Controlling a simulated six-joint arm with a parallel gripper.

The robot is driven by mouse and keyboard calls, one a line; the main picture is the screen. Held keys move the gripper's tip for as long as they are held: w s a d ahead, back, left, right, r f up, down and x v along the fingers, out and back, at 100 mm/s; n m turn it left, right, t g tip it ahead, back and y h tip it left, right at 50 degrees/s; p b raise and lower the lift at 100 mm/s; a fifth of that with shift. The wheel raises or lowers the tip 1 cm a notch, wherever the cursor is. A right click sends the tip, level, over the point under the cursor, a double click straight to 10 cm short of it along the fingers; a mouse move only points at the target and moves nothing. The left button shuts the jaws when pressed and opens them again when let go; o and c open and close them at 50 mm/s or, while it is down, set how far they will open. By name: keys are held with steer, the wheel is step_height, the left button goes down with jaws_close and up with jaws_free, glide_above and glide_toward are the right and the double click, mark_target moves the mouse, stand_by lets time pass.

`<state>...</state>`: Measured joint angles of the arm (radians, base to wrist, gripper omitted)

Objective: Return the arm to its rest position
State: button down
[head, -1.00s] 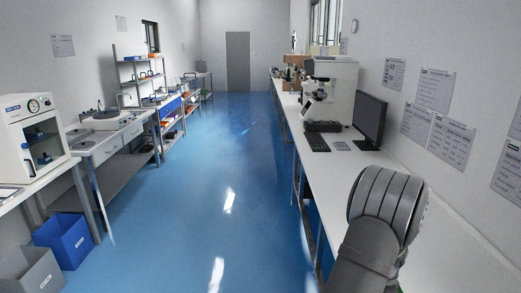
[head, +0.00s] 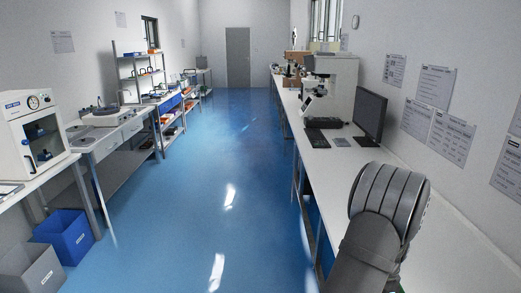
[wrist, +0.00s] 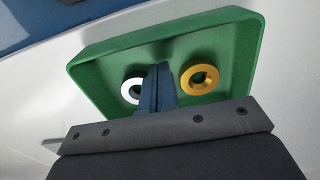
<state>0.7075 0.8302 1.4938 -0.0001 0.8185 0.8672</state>
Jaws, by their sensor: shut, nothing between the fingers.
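My gripper (wrist: 157,72) is shut and empty in the wrist view, its dark blue fingers pressed together. It points at a green tray (wrist: 215,45) with a raised rim. A silver-white ring (wrist: 129,92) and a gold ring (wrist: 200,79) lie in the tray, on either side of the fingers in the picture. The fingers partly hide the white ring. I cannot tell how far the fingertips are from the tray floor. In the head view, my grey arm stands over the right bench (head: 450,235), and my gripper is out of sight.
A monitor (head: 370,117), a keyboard (head: 318,138) and a white instrument (head: 332,85) stand farther along the right bench. The blue floor aisle (head: 190,190) is clear. On the left are a white cabinet (head: 30,130), a blue bin (head: 64,236) and a grey bin (head: 32,268).

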step_height(320, 180, up, 10)
steer(key=d, duration=0.1)
step_height(320, 180, down, 9)
steer(key=shift+r, duration=0.1)
steer(key=a, duration=0.2)
steer(key=a+f, duration=0.1)
steer(key=a, duration=0.1)
steer(key=shift+a+f, duration=0.1)
steer(key=shift+a, duration=0.1)
steer(key=d, duration=1.1)
steer(key=shift+d, duration=0.25)
steer(key=a, duration=1)
steer(key=shift+a, duration=0.35)
steer(key=d, duration=0.3)
steer(key=shift+d+r, duration=0.2)
steer(key=shift+d, duration=0.05)
step_height(320, 180, up, 4)
steer(key=shift+r, duration=0.9)
